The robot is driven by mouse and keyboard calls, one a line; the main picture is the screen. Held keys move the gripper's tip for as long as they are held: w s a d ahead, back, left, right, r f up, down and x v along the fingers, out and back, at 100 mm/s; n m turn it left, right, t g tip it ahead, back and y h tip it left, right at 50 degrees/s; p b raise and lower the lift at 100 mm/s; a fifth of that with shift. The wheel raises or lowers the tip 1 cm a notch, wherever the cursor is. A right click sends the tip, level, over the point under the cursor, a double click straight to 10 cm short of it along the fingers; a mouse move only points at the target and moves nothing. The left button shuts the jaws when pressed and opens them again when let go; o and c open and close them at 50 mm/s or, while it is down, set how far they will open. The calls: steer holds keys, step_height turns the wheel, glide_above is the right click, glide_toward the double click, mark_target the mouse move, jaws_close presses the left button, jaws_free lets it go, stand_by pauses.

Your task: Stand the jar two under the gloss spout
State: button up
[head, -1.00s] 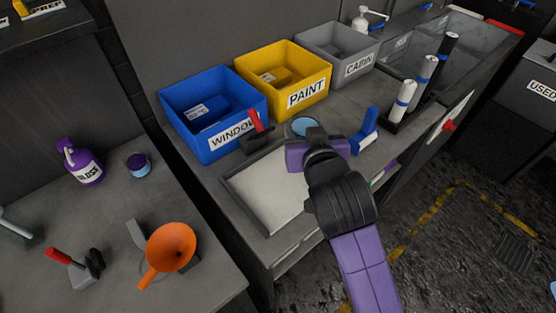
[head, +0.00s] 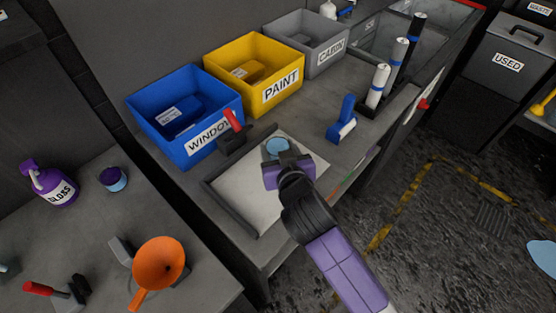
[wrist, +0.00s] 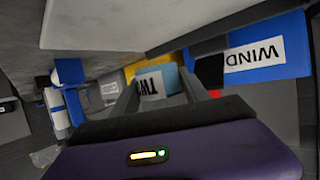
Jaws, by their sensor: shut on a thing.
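Jar two is light blue; its round top (head: 277,147) shows beyond my gripper (head: 287,165) in the head view. In the wrist view the jar (wrist: 152,84) sits between the fingers, its partly visible label upside down. My gripper is shut on the jar, over the far right part of the white tray; the height above it is hard to judge. The purple gloss bottle (head: 51,186), with its spout at the top, stands on the left bench. A small purple and blue jar (head: 113,179) stands to its right, not under the spout.
The blue window bin (head: 185,115), yellow paint bin (head: 255,75) and grey cabin bin (head: 307,42) line the back. A red-handled tool (head: 233,130) and blue roller (head: 343,122) flank the tray (head: 245,200).

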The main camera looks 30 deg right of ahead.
steer(key=shift+f, duration=2.45)
steer(key=shift+f, duration=0.2)
steer(key=o, duration=1.6)
steer(key=shift+c, duration=0.2)
steer(key=shift+r, duration=0.1)
steer(key=shift+r, duration=0.2)
steer(key=b+v, duration=0.2)
steer(key=v, duration=1)
steer(key=shift+s+f, duration=0.1)
steer(key=shift+f, duration=0.1)
